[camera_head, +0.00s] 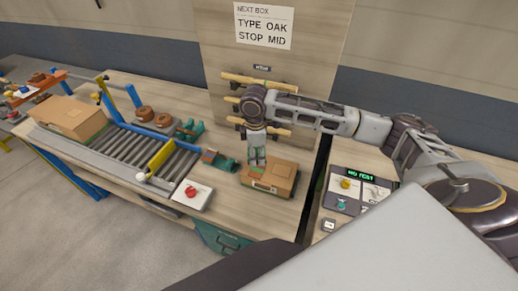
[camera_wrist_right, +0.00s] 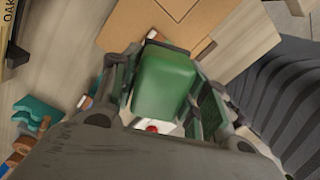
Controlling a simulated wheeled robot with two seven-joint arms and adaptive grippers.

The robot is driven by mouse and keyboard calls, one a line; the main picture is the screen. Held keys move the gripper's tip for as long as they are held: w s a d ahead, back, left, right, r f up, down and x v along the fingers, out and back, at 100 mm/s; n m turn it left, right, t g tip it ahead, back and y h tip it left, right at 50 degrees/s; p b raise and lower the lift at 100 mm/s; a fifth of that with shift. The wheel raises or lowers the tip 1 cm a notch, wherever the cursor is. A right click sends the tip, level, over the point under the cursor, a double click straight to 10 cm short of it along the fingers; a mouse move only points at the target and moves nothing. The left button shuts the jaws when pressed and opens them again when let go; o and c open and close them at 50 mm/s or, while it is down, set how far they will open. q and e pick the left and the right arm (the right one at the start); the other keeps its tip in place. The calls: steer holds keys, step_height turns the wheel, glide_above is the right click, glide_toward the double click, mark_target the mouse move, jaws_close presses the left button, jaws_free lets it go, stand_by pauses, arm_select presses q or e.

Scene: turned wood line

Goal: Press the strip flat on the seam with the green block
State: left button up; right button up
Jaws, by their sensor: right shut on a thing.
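My right gripper (camera_head: 257,161) points down over the cardboard box (camera_head: 284,184) on the wooden bench. In the right wrist view my right gripper (camera_wrist_right: 165,95) is shut on a green block (camera_wrist_right: 167,85), between its fingers. The box (camera_wrist_right: 150,22) lies beyond the block in that view. A darker patch shows on the box top, but I cannot tell the strip from the seam. The gripper hides part of the box top, and I cannot tell whether the block touches it. My left gripper is not in view.
A roller conveyor (camera_head: 150,152) with another box (camera_head: 70,116) runs at the left. A white plate with a red button (camera_head: 190,193) and a green tape tool (camera_head: 220,161) sit beside the box. A panel (camera_head: 347,190) is at right; a sign board (camera_head: 320,60) stands behind.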

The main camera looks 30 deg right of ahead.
steer(key=shift+d+r+n, duration=0.1)
steer(key=shift+n, duration=0.6)
steer(key=shift+r+n, duration=0.1)
steer(key=shift+n, duration=0.8)
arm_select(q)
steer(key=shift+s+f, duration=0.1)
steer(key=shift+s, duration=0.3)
arm_select(e)
steer(key=shift+n, duration=0.4)
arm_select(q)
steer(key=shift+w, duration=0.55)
arm_select(e)
steer(key=shift+f, duration=0.95)
steer(key=shift+f+b, duration=0.25)
steer(key=shift+b, duration=0.05)
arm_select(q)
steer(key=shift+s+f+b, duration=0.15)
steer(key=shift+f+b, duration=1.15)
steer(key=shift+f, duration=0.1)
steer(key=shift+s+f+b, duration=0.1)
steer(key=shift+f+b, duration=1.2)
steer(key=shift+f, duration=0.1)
arm_select(e)
steer(key=shift+f, duration=1.85)
